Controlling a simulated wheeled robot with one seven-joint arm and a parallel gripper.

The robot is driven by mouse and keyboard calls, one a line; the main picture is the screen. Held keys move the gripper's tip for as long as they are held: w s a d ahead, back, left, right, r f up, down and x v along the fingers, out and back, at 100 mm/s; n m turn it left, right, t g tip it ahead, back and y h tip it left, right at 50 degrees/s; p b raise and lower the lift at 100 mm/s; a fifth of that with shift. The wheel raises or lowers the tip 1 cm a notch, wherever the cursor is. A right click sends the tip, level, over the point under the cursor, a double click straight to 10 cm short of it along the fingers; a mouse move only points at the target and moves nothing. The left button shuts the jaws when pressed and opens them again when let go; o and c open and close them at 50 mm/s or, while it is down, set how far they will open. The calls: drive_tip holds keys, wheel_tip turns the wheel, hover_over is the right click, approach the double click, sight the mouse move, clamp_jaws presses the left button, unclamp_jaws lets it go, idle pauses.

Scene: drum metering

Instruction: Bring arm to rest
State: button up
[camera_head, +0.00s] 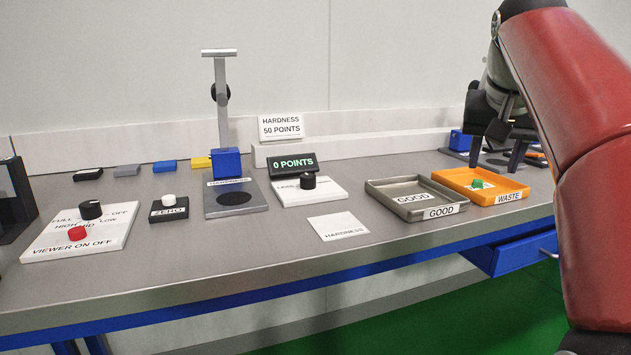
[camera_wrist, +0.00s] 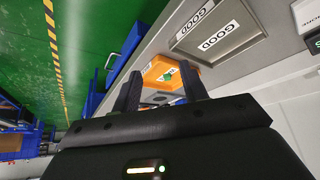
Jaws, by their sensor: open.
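My red arm comes in from the right side of the head view and bends down at the upper right. My gripper (camera_head: 494,158) hangs beyond the orange WASTE tray (camera_head: 508,194), near the back right of the bench. In the wrist view my gripper (camera_wrist: 161,90) has two dark fingers apart, with nothing held between them. The orange tray (camera_wrist: 160,62) shows beyond the fingertips. A small green piece (camera_head: 477,184) lies in that tray on a white label.
The grey GOOD tray (camera_head: 377,196) stands left of the orange one, empty. Left of it are a HARDNESS card (camera_head: 339,226), a display (camera_head: 293,164) reading 0 POINTS, a hardness stand (camera_head: 236,198) and a knob panel (camera_head: 82,236). A blue drawer (camera_head: 520,255) is under the bench.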

drive_tip(key=s+a+f+n, duration=0.1)
drive_tip(key=s+a+f, duration=0.3)
drive_tip(key=f, duration=0.5)
drive_tip(key=s+a+f+n+y, duration=0.1)
drive_tip(key=s+a+f, duration=0.3)
drive_tip(key=s+f, duration=0.5)
drive_tip(key=s+a+f+n+y, duration=0.1)
drive_tip(key=s+a+f+n, duration=0.1)
drive_tip(key=s+a+f, duration=0.2)
wheel_tip(320, 180, down, 8)
drive_tip(key=s, duration=0.3)
drive_tip(key=shift+a+r+n, duration=0.15)
drive_tip(key=shift+r+n, duration=0.1)
drive_tip(key=shift+n, duration=0.15)
